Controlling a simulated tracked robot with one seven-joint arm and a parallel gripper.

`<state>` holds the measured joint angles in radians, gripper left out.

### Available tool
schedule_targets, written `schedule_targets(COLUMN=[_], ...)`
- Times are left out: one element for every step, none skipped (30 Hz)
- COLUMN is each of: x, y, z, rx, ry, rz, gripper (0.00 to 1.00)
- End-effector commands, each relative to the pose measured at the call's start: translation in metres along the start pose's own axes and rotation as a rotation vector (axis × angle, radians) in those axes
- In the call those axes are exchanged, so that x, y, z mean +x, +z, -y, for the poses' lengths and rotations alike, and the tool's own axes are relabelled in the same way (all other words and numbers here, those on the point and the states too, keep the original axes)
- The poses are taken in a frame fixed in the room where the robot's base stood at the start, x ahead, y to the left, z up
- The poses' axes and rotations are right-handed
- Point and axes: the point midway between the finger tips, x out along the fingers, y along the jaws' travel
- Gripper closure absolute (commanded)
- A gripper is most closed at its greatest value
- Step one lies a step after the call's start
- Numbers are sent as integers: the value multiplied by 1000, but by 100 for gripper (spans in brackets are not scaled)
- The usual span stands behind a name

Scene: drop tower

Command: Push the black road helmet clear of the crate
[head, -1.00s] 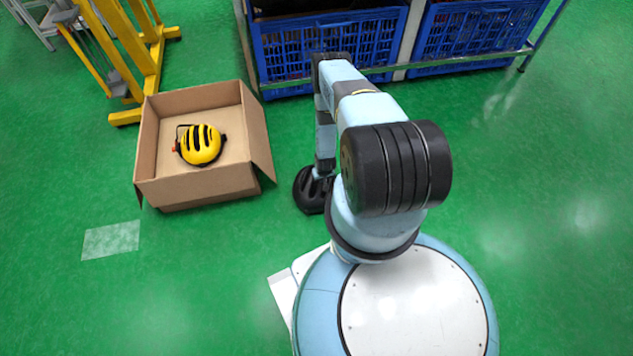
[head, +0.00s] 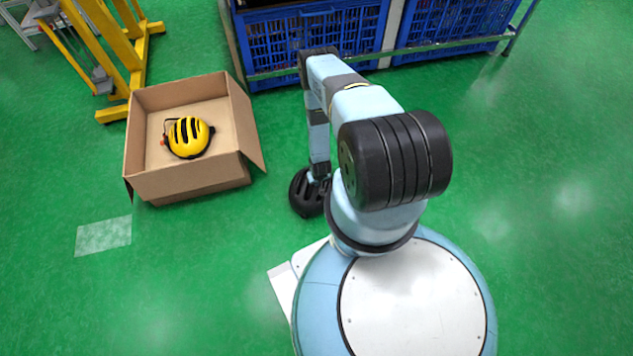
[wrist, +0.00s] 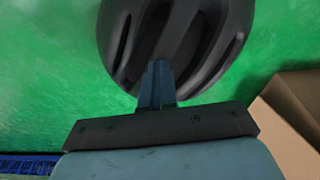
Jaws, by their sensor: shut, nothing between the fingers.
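The black road helmet (head: 303,197) lies on the green floor to the right of the open cardboard crate (head: 188,184), with a strip of bare floor between them. It fills the top middle of the wrist view (wrist: 185,45). My gripper (wrist: 157,75) is shut and empty. Its fingertips are over the near edge of the helmet, at or very close to its shell; I cannot tell if they touch. In the head view my arm hides part of the helmet. The crate's edge shows at the right of the wrist view (wrist: 295,105).
A yellow and black helmet (head: 188,137) lies inside the crate. A yellow metal frame (head: 135,60) stands behind it at left. A rack with blue crates (head: 275,45) runs along the back. The floor to the right is clear.

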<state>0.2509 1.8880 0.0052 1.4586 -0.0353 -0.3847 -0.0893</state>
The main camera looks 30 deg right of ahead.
Motion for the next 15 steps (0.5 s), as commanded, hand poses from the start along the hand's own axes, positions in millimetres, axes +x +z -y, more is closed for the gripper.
schedule_targets(x=[1, -1, -4, -6, -8, -10, -11, -12, -11, -11, -11, -11, -11, -11, -12], y=[17, 16, 15, 14, 14, 12, 11, 10, 10, 10, 10, 12, 13, 15, 20], z=[5, 5, 5, 5, 5, 5, 5, 6, 6, 6, 6, 6, 7, 8, 7], rx=[-2, -2, -2, -3, -3, -3, -3, -3, -4, -4, -4, -4, -5, -5, -4], ry=[-6, -6, -6, -6, -6, -6, -6, -6, -6, -6, -6, -7, -7, -8, -7], rz=[27, 27, 27, 26, 25, 23, 22, 21, 20, 20, 22, 25, 29, 35, 35], gripper=[100, 100, 100, 100, 100, 100, 100, 100, 100, 100, 100, 100, 100, 100, 100])
